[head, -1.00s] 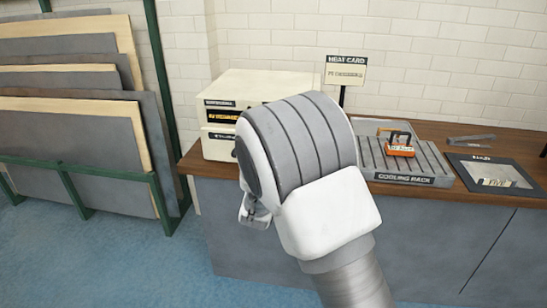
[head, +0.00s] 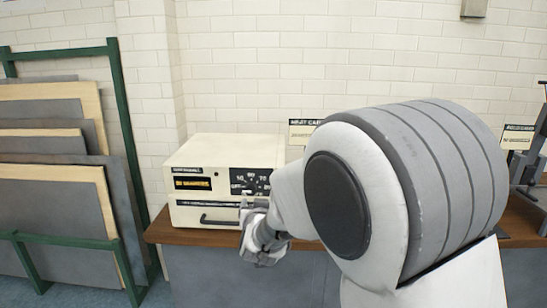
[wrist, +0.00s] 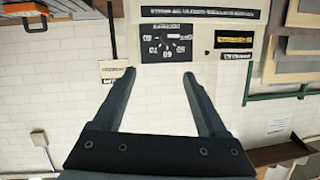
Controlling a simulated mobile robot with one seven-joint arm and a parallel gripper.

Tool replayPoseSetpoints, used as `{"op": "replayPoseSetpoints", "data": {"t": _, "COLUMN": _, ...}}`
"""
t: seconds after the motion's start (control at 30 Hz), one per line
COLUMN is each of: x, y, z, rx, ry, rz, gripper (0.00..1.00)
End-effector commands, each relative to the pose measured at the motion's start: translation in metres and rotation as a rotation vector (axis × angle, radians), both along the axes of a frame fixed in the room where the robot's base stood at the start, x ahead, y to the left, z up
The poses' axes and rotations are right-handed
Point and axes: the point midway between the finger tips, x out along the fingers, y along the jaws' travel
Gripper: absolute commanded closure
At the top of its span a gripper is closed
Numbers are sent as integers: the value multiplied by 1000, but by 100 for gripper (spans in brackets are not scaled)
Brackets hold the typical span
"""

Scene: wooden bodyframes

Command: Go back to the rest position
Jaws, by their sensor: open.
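My gripper (wrist: 152,72) shows in the wrist view as two dark fingers spread apart, with nothing between them. Beyond the fingertips is the front of a cream box-shaped unit (wrist: 197,44), seen upside down, with a dial panel (wrist: 166,44). In the head view the same unit (head: 224,152) stands on the wooden counter, with its dial panel (head: 250,181) and a dark handle (head: 218,220). My wrist and gripper (head: 256,238) are in front of its lower right part. My large arm joint fills the right of the head view and hides much of the counter.
A green rack (head: 122,130) with grey and wooden panels stands at the left. A heat card sign (head: 303,130) is partly hidden behind my arm. A dark stand (head: 530,165) is at the far right.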

Motion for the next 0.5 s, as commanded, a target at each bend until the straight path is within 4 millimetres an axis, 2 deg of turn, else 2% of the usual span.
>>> {"op": "replayPoseSetpoints", "data": {"t": 0.03, "x": -8, "y": -11, "z": 22, "rx": 18, "ry": 32, "rz": 12, "gripper": 25}}
{"op": "replayPoseSetpoints", "data": {"t": 0.1, "x": -22, "y": -23, "z": 38, "rx": 33, "ry": 87, "rz": 37, "gripper": 25}}
{"op": "replayPoseSetpoints", "data": {"t": 0.27, "x": -63, "y": -50, "z": 70, "rx": 46, "ry": 212, "rz": 88, "gripper": 25}}
{"op": "replayPoseSetpoints", "data": {"t": 0.5, "x": -145, "y": -93, "z": 104, "rx": 18, "ry": 398, "rz": 129, "gripper": 25}}
